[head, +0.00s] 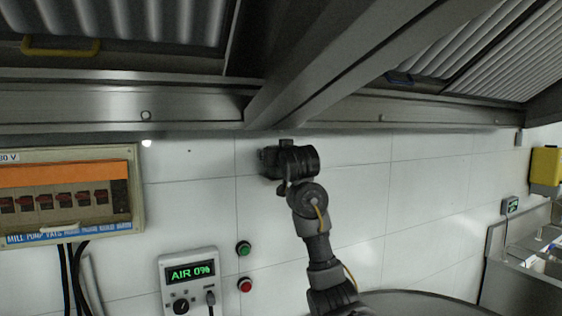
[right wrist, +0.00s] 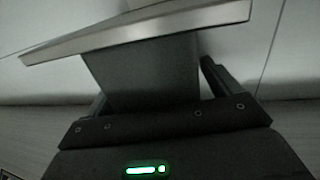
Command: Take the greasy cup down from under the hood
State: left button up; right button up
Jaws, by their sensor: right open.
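My right gripper (head: 270,160) is raised in front of the tiled wall, just below the hood's front edge (head: 190,106). In the right wrist view its open fingers (right wrist: 156,84) stand on either side of a dark grey tapered body (right wrist: 145,72), which looks like the cup. A wide, pale-edged metal plate or rim (right wrist: 140,37) crosses above it; I cannot tell whether it belongs to the cup or the hood. Contact with the fingers is not clear. In the head view the cup is mostly hidden; a small grey part (head: 286,143) shows above the gripper. My left gripper is not in view.
The hood with ribbed filters (head: 185,22) and a slanting beam (head: 335,60) hangs overhead. An electrical box (head: 68,196) and an AIR 0% panel (head: 189,275) are on the wall at left. A metal sink unit (head: 520,275) stands at right.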

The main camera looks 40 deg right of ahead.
jog(key=c, duration=1.1)
jog(key=shift+r+b, duration=0.55)
jog(key=shift+b, duration=0.2)
jog(key=shift+s+a+r+b, duration=0.1)
jog(key=shift+s+a+b, duration=0.5)
jog(key=shift+a+b, duration=1.7)
jog(key=shift+s+a+r+b, duration=0.1)
jog(key=shift+s+a+b, duration=0.7)
jog(key=shift+a, duration=2.85)
jog(key=shift+s+a+b, duration=0.45)
jog(key=shift+a+b, duration=1.25)
jog(key=shift+a, duration=1.25)
